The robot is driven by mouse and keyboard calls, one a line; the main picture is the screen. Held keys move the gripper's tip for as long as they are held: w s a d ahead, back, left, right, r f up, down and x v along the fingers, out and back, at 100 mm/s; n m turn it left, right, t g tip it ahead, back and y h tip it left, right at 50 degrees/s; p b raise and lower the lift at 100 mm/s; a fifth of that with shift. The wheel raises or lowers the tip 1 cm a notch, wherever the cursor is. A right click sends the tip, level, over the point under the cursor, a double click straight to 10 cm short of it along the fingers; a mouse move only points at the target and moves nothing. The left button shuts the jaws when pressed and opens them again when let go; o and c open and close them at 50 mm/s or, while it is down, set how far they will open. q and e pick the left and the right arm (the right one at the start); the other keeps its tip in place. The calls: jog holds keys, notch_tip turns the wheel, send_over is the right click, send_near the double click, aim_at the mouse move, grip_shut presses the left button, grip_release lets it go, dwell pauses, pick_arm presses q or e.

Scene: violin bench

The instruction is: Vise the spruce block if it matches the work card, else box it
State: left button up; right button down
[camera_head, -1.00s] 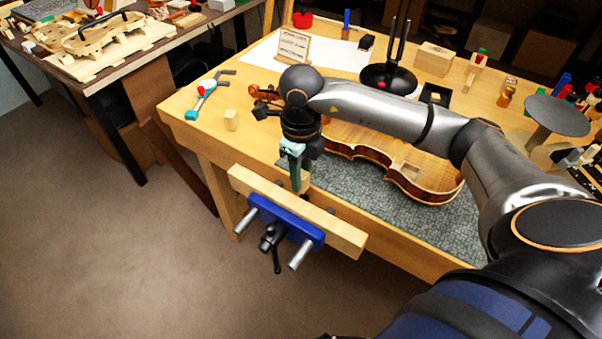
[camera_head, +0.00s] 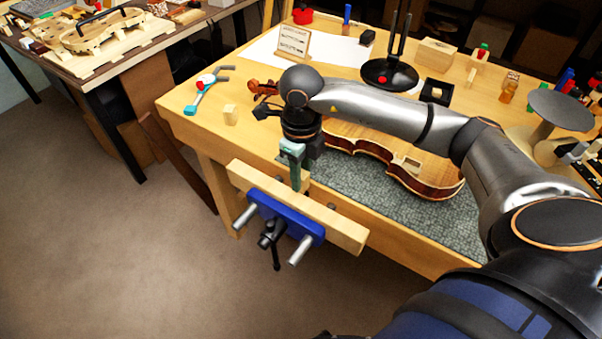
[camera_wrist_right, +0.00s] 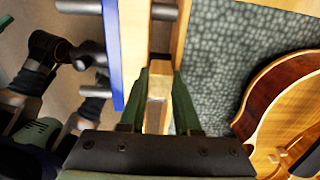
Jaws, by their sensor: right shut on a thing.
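My right gripper (camera_head: 297,186) points down at the vise (camera_head: 290,222) on the bench's front edge. In the right wrist view its green fingers (camera_wrist_right: 162,98) are shut on a pale spruce block (camera_wrist_right: 158,84). The block is over or in the gap between the vise's wooden front jaw (camera_wrist_right: 134,50) and the bench edge; I cannot tell how deep it sits. In the head view the fingers largely hide the block. The work card (camera_head: 294,42) stands at the back of the bench; its writing is too small to read.
A violin body (camera_head: 400,168) lies on a grey mat (camera_head: 370,200) right of the gripper. A small pale block (camera_head: 230,115) and a teal tool (camera_head: 205,95) are at the left. A wooden box (camera_head: 436,54) and a black open tray (camera_head: 436,92) stand further back.

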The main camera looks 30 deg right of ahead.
pick_arm(q)
jog(key=shift+r+p, duration=0.4)
jog(key=shift+r, duration=0.15)
pick_arm(e)
jog(key=shift+r, duration=0.75)
pick_arm(q)
jog(key=shift+f, duration=0.25)
dwell(0.5)
jog(key=shift+f+b, duration=0.75)
jog(key=shift+b, duration=0.2)
pick_arm(e)
jog(key=shift+f, duration=0.95)
jog(key=c, duration=0.6)
grip_release()
jog(key=shift+o, duration=0.3)
jog(key=shift+r, duration=0.1)
jog(key=shift+w+d, duration=0.1)
jog(key=shift+d, duration=0.1)
jog(key=shift+r, duration=0.5)
pick_arm(q)
jog(key=shift+w+d+r+p, duration=0.1)
jog(key=shift+d+r+p, duration=0.1)
jog(key=shift+r+p, duration=0.35)
jog(key=shift+w+d+r+p, duration=0.15)
jog(key=shift+r+p, duration=0.15)
jog(key=shift+r, duration=0.35)
pick_arm(e)
notch_tip(320, 180, up, 12)
jog(key=shift+a+f, duration=0.25)
jog(key=shift+a, duration=0.05)
